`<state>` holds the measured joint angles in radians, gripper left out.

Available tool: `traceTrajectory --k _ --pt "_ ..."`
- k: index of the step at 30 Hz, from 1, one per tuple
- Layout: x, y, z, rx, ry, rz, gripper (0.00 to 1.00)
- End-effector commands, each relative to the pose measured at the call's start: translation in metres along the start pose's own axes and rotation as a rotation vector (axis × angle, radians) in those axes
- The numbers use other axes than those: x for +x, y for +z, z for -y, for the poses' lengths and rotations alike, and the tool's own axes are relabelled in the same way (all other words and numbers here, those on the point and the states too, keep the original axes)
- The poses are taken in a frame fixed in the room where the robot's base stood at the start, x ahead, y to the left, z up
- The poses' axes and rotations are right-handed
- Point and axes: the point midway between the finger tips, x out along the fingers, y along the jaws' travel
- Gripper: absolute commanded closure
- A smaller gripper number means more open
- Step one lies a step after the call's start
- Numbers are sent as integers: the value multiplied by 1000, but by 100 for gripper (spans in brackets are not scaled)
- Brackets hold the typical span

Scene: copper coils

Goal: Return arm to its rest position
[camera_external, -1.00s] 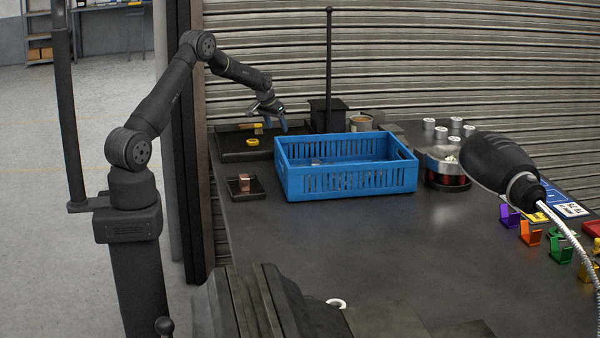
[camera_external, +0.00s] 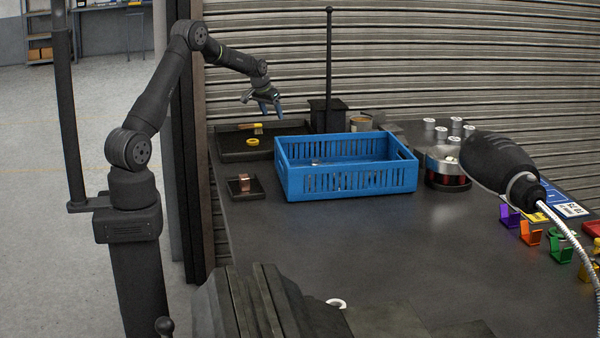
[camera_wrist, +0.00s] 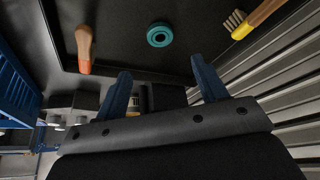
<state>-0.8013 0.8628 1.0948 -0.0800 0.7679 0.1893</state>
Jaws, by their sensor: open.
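My gripper (camera_external: 265,106) is raised in the air above the black tray (camera_external: 230,147) at the back left of the table, just left of the black post. Its blue fingers are apart and nothing shows between them. In the wrist view the gripper (camera_wrist: 162,88) also has its two blue fingers spread and empty. The arm reaches out from its base at the left of the external view, bent at the elbow.
A blue crate (camera_external: 345,182) stands right of the tray. A copper coil (camera_external: 244,183) sits on a small black plate. The wrist view shows a teal ring (camera_wrist: 160,35), a wooden handle (camera_wrist: 84,48) and a brush (camera_wrist: 250,20) on the tray.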

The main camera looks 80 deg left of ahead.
Motion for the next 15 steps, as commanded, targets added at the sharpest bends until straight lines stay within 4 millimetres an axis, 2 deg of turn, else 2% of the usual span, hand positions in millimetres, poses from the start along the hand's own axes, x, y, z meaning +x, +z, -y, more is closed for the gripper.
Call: traceTrajectory --k 15 --pt "86 1 0 0 0 2 35"
